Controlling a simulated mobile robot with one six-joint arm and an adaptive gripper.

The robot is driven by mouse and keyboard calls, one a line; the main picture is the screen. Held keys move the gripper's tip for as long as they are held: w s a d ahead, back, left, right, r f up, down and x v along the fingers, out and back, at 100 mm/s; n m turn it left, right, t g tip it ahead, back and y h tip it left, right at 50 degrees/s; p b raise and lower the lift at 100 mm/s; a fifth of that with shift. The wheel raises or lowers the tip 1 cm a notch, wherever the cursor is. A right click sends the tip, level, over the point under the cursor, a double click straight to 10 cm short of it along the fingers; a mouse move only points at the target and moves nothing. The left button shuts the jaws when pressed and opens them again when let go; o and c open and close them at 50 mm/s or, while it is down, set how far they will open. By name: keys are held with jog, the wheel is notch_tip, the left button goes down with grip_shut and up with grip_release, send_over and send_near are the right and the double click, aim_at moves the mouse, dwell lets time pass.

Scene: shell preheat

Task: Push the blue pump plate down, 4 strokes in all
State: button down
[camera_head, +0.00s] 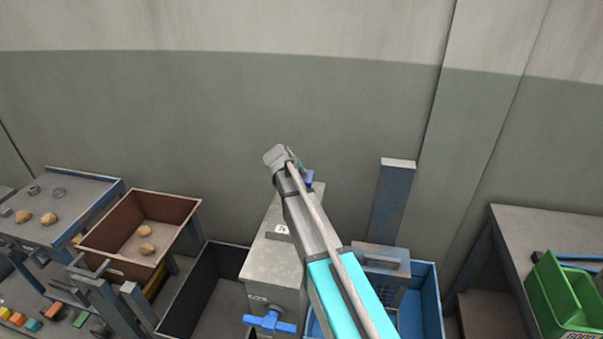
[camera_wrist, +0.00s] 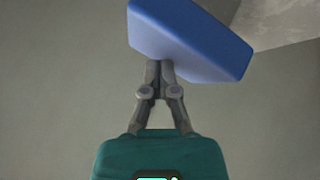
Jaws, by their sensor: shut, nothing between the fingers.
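The blue pump plate (camera_wrist: 192,40) fills the top of the wrist view as a tilted blue block. In the head view only a small blue part of it (camera_head: 309,177) shows beside my wrist, above the grey metal housing (camera_head: 275,255). My gripper (camera_wrist: 158,68) is shut and empty. Its fingertips meet the plate's lower edge in the wrist view; I cannot tell whether they touch or stand just apart. In the head view my arm hides most of the gripper and part of the plate and housing.
A blue valve handle (camera_head: 270,324) sticks out at the housing's front. A dark open bin (camera_head: 203,290) stands left of it and a blue crate (camera_head: 430,300) right. A brown bin (camera_head: 188,208) holds lumps. A green bin (camera_head: 545,290) stands far right. The wall (camera_head: 200,110) is behind.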

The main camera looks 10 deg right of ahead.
jog(key=shift+r+p, duration=0.5)
jog(key=shift+r, duration=0.15)
jog(key=shift+r+p, duration=2.5)
jog(key=shift+r, duration=0.05)
jog(key=shift+r, duration=0.1)
dwell(0.4)
jog(key=shift+r+p, duration=1.8)
jog(key=shift+p, duration=0.15)
jog(key=shift+f, duration=0.2)
notch_tip(320, 180, down, 8)
jog(key=b, duration=0.9)
jog(key=shift+f, duration=0.25)
jog(key=shift+f+b, duration=0.4)
jog(key=shift+f, duration=0.05)
